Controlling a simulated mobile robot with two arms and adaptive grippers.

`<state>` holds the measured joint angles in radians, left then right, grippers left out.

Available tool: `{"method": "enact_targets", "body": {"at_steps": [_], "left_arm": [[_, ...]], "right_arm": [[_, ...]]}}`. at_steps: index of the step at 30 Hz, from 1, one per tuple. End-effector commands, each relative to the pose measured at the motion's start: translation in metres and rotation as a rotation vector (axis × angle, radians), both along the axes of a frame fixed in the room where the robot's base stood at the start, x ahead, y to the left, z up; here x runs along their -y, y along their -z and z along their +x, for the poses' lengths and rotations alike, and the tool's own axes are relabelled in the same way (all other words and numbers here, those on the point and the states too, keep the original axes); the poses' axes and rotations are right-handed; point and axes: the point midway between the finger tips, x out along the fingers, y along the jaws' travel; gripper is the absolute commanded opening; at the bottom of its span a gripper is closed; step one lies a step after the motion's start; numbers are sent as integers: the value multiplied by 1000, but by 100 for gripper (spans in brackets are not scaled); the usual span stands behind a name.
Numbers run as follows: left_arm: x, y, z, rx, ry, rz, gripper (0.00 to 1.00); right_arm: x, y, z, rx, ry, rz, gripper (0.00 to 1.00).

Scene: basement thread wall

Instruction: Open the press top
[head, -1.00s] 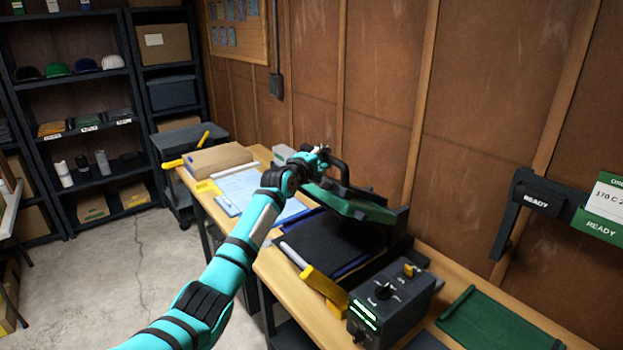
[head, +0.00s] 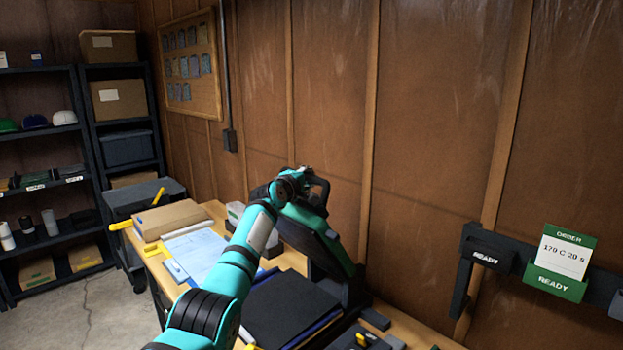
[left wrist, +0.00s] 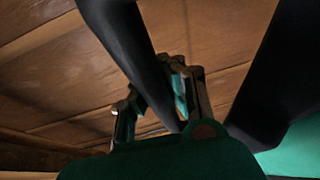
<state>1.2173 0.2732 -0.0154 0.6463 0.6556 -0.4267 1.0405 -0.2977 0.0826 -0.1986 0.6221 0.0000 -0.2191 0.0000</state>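The press top (head: 318,235), green with a dark underside, is tilted steeply up on its hinge at the wall side. The exact finger contact is partly hidden. The black lower bed (head: 285,308) of the press is exposed below. My right gripper is not in view.
The workbench holds a cardboard box (head: 170,219), blue-white papers (head: 197,254) and a small clear bin (head: 236,212). A rail with a green READY card holder (head: 552,282) is on the wall at right. Shelves (head: 40,190) stand at left.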

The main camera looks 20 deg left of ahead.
Motion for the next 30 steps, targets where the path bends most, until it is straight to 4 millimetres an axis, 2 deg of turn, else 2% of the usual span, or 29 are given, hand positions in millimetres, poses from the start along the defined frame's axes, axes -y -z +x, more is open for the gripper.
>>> {"method": "enact_targets", "body": {"at_steps": [1,7,15,18,30], "left_arm": [[-1,-11,0,19,-3,2,0],[-1,-11,0,20,-3,2,0],[-1,-10,0,16,-3,1,34],[-1,-8,0,13,-3,1,44],[0,-4,-5,7,1,2,44]], "right_arm": [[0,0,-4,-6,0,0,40],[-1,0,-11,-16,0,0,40],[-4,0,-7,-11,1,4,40],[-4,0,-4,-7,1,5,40],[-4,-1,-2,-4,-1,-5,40]]}}
